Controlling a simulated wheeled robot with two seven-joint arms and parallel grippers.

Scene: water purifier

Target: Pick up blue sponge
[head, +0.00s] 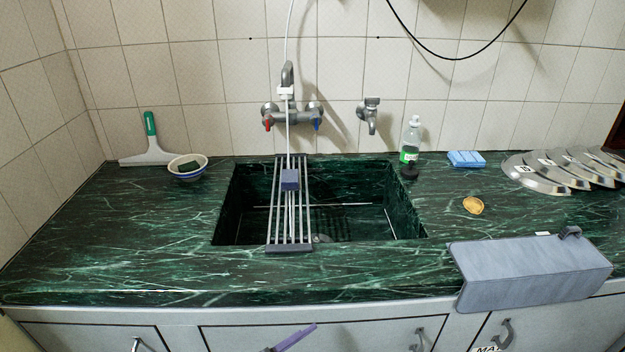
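A light blue sponge (466,159) lies flat on the green marble counter at the back, right of the sink and near the tiled wall. A darker blue-purple block (290,180), which may also be a sponge, rests on the metal rack across the sink. Neither of my grippers can be made out in the head view, and nothing touches the light blue sponge.
A soap bottle (410,142) stands left of the sponge; metal lids (565,170) lie to its right. A yellow-brown piece (473,205) and a large grey-blue object (530,272) are nearer. A thin purple object (292,338) shows at the bottom. The left counter is mostly clear.

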